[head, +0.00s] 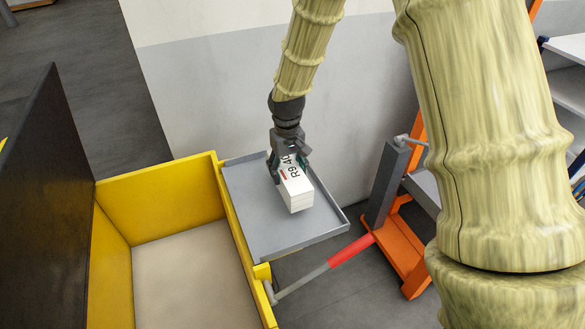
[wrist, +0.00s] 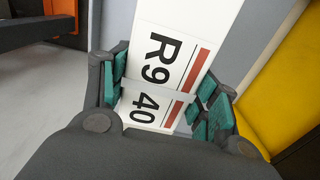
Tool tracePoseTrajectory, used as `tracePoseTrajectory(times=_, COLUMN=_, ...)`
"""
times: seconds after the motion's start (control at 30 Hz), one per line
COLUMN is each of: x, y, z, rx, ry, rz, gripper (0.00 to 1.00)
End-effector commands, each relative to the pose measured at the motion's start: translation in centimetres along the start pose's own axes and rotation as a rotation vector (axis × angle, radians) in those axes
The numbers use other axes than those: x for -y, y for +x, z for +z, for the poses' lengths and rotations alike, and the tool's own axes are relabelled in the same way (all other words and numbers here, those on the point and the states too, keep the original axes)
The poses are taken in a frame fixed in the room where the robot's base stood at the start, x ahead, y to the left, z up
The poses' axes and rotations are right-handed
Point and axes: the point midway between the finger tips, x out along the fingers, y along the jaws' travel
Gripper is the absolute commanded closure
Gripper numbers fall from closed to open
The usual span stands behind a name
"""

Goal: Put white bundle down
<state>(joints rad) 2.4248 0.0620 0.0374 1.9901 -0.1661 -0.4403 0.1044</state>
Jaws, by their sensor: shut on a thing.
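The white bundle (head: 297,191) carries black print reading "R9 40" and a red bar. My gripper (head: 289,165) is shut on it from above, over the grey tray (head: 257,232) in the head view. In the wrist view the bundle (wrist: 188,40) lies between the green-padded fingers of my gripper (wrist: 165,98), with a pale band across it. The bundle looks tilted in the head view. Its lower end is over the tray's surface; I cannot tell whether it touches.
A yellow bin (head: 160,197) with a pale floor adjoins the tray's left side. A dark panel (head: 52,205) stands at far left. An orange-framed stand (head: 400,240) and a red-gripped handle (head: 350,250) are to the right. A wall (head: 215,85) rises behind. The tray around the bundle is clear.

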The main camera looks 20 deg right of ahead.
Motion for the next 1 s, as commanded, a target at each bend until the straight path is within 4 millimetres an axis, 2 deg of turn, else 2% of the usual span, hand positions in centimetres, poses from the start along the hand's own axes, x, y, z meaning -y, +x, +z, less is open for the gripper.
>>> tracePoseTrajectory(times=0.43, x=0.0, y=3.0, z=0.0, rx=0.0, ry=-0.001, rz=0.0, gripper=1.0)
tracePoseTrajectory(times=0.87, x=0.0, y=3.5, z=0.0, rx=-0.001, ry=-0.001, rz=0.0, gripper=1.0)
tracePoseTrajectory(times=0.9, x=0.0, y=3.6, z=0.1, rx=0.0, ry=-0.001, rz=0.0, gripper=0.38)
tracePoseTrajectory(times=1.0, x=0.0, y=3.5, z=0.1, rx=0.0, ry=-0.001, rz=0.0, gripper=0.2)
